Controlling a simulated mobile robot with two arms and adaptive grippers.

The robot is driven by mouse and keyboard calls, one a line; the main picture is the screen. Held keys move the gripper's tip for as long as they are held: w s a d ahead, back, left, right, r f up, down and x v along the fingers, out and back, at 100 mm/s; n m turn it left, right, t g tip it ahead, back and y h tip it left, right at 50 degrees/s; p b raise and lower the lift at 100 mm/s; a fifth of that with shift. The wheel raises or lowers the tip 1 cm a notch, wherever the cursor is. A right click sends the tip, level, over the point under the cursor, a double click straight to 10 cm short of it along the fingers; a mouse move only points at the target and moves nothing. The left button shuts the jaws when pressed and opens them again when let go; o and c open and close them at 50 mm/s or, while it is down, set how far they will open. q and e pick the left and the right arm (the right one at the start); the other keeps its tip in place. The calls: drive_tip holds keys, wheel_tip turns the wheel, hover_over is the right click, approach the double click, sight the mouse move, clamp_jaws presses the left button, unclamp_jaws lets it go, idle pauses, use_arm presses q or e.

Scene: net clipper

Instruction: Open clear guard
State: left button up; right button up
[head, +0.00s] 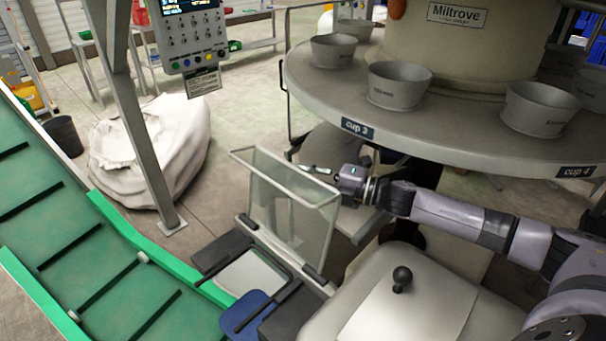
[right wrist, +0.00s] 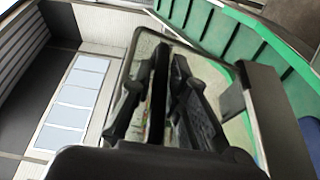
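The clear guard (head: 290,212) is a see-through panel in a grey tube frame. In the head view it stands steeply up from its lower edge, above a light chute opening. My right gripper (head: 312,170) is beside the upper part of the frame, on its right side. I cannot tell whether the fingers touch the frame. My left gripper is not in view.
A round table (head: 470,130) with several grey cups overhangs my right arm. A green conveyor (head: 60,230) runs along the left. A grey post (head: 140,130) and a control panel (head: 190,38) stand behind. A black knob (head: 402,277) rises from a pale housing in front.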

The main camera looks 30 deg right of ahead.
sight(293, 175)
clamp_jaws()
idle(0.3)
drive_tip(key=a+p, duration=0.1)
drive_tip(key=a+r+n+p, duration=0.1)
drive_tip(key=s+a+p, duration=0.1)
drive_tip(key=shift+r+n+g+h, duration=0.3)
drive_tip(key=shift+r+n, duration=0.1)
drive_tip(key=a, duration=0.1)
drive_tip(key=s+a, duration=0.1)
drive_tip(key=shift+a, duration=0.3)
drive_tip(key=shift+o, duration=2.3)
unclamp_jaws()
drive_tip(key=shift+d, duration=0.1)
drive_tip(key=shift+d, duration=0.1)
